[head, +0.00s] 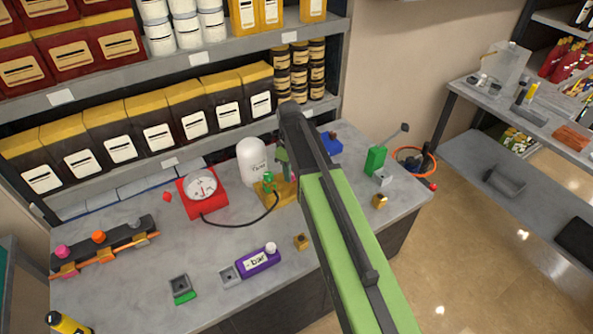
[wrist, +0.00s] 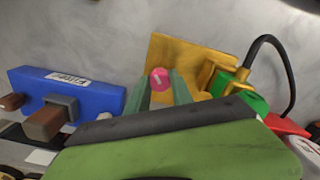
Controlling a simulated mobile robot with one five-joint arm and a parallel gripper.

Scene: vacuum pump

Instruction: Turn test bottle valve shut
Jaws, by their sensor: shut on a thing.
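In the wrist view the yellow plate (wrist: 170,50) carries a pink knob (wrist: 158,79), which sits between the pale green fingers of my gripper (wrist: 160,88). My gripper is shut on this knob. The green fitting shows to the right (wrist: 222,84). My arm hides most of the knob in the head view, and the bottle cannot be made out in the wrist view.
A red gauge (head: 202,193) joins the stand by a black hose (head: 245,222). A blue filter block (wrist: 70,92) lies close left of my fingers in the wrist view.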

